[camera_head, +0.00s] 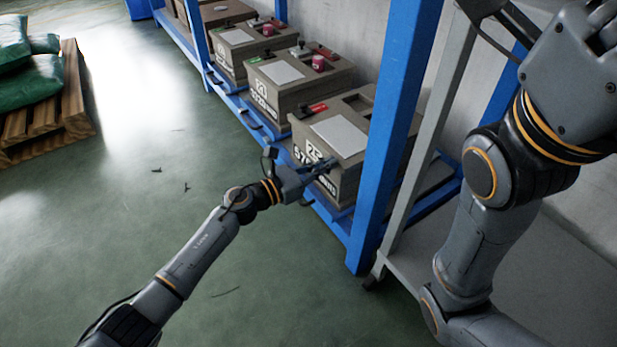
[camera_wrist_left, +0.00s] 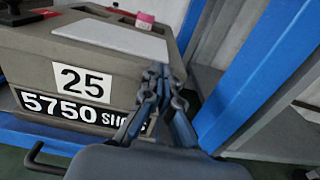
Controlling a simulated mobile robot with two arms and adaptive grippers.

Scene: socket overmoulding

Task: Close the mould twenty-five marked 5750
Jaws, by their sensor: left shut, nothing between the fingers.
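The mould (camera_head: 318,140) marked 25 and 5750 is a grey-brown box with a pale plate on top and a red part near its left top edge. It sits on the blue rack. In the left wrist view the mould (camera_wrist_left: 28,62) shows its 25 and 5750 labels. My left gripper (camera_head: 329,163) is at its front face, right of the 25 label. In the left wrist view the fingers (camera_wrist_left: 160,72) are shut and empty, overlapping the end of the lettering. I cannot tell whether they touch the mould. A blue post hides part of its right side.
Similar moulds (camera_head: 283,95) stand in a row farther back on the rack. A blue post (camera_head: 388,130) rises close right of the mould. A pallet with green sacks (camera_head: 35,85) is at far left. The green floor in front is mostly clear.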

